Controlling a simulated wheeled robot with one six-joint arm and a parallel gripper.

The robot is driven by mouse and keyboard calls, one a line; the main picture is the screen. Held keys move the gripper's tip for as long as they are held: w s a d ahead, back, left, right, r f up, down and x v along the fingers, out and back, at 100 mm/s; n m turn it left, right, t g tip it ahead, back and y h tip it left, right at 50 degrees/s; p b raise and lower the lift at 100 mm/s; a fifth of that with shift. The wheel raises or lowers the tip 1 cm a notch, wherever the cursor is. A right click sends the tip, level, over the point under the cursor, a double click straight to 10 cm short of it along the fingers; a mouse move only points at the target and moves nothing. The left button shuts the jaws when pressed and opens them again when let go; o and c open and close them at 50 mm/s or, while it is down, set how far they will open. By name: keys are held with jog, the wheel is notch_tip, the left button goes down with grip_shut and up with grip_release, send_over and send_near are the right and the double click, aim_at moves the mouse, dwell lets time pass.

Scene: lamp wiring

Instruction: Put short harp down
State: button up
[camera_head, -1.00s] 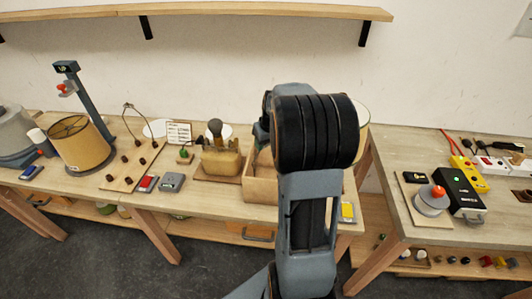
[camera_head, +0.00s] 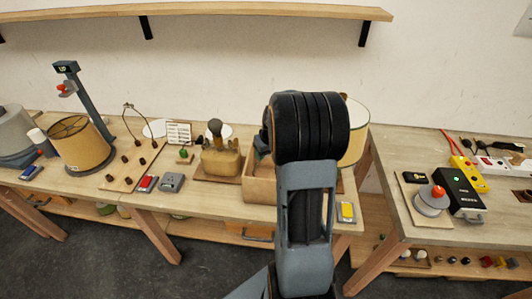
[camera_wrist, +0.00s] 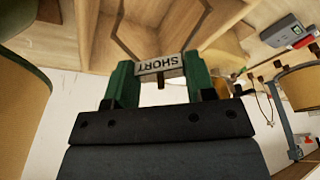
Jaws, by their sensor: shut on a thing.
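In the wrist view my gripper (camera_wrist: 158,80) has green fingers shut on the short harp (camera_wrist: 160,66), a piece with a pale tag reading "SHORT". Thin brown bars that look like its frame spread from the tag toward the top of that view, against pale wood. In the head view my arm hides the harp and most of the gripper. The wrist is above or near an open wooden box (camera_head: 259,190) on the long bench. I cannot tell whether the harp touches anything.
A wire loop (camera_head: 130,112) stands on a pegged board (camera_head: 128,176) at the left, near a tan lampshade (camera_head: 80,145). A brush pot (camera_head: 220,160) stands left of the box. A pale shade (camera_head: 356,130) is behind my arm. A second bench (camera_head: 400,160) holds testers.

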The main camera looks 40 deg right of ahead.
jog(key=shift+f, duration=0.3)
jog(key=shift+r, duration=0.1)
jog(key=o, duration=1)
jog(key=shift+r+p, duration=0.4)
jog(key=shift+r, duration=0.1)
jog(key=b+v, duration=0.1)
jog(key=v, duration=1.1)
jog(key=shift+r, duration=0.1)
